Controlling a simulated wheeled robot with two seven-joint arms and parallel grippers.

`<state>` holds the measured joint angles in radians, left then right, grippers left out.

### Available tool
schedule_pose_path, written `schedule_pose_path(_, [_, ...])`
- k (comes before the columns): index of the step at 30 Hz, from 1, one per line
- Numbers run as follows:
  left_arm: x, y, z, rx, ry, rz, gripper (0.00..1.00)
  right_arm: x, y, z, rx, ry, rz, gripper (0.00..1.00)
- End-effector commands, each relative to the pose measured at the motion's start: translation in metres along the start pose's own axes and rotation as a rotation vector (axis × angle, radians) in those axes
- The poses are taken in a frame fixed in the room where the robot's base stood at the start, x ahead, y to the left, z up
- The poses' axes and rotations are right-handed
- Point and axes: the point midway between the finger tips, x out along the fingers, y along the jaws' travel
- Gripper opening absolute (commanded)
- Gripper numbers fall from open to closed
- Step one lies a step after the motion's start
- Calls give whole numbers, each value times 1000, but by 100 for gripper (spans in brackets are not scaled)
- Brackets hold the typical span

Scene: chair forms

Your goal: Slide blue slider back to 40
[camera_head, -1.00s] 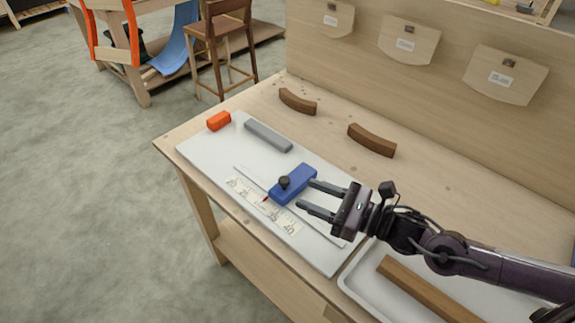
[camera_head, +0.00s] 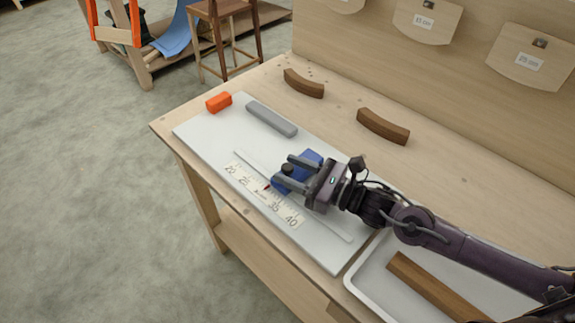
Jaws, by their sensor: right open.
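The blue slider (camera_head: 312,157) sits on the rail of the white board (camera_head: 200,132), partly hidden by my right gripper. Its black knob (camera_head: 287,169) shows between the fingers. A red pointer (camera_head: 267,187) on its near side lies over the printed scale (camera_head: 242,176), between the 25 and 35 marks. My right gripper (camera_head: 284,172) is open, with one finger on each side of the knob. I cannot tell whether the fingers touch it. My left gripper is not in view.
A grey bar (camera_head: 271,119) and an orange block (camera_head: 218,102) lie at the board's far end. Two curved brown pieces (camera_head: 304,84) (camera_head: 383,127) lie on the table behind. A white tray (camera_head: 362,285) holding a wooden bar (camera_head: 432,284) stands at the near right.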

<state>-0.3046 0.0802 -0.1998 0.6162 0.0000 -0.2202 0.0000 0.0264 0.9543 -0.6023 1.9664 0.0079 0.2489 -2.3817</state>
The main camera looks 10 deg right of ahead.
Motion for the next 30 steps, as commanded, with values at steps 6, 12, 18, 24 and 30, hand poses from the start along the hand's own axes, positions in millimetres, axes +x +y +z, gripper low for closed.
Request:
schedule_pose_path(6, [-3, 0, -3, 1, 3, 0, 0, 13, 1, 1, -1, 0, 2, 44])
schedule_pose_path(12, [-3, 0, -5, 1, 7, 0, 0, 13, 1, 0, -1, 1, 3, 44])
schedule_pose_path(18, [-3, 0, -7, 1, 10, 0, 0, 13, 1, 0, -1, 1, 2, 22])
schedule_pose_path(24, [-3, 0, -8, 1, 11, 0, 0, 13, 1, 0, -1, 1, 2, 0])
schedule_pose_path(30, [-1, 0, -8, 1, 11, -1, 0, 13, 1, -1, -1, 1, 2, 0])
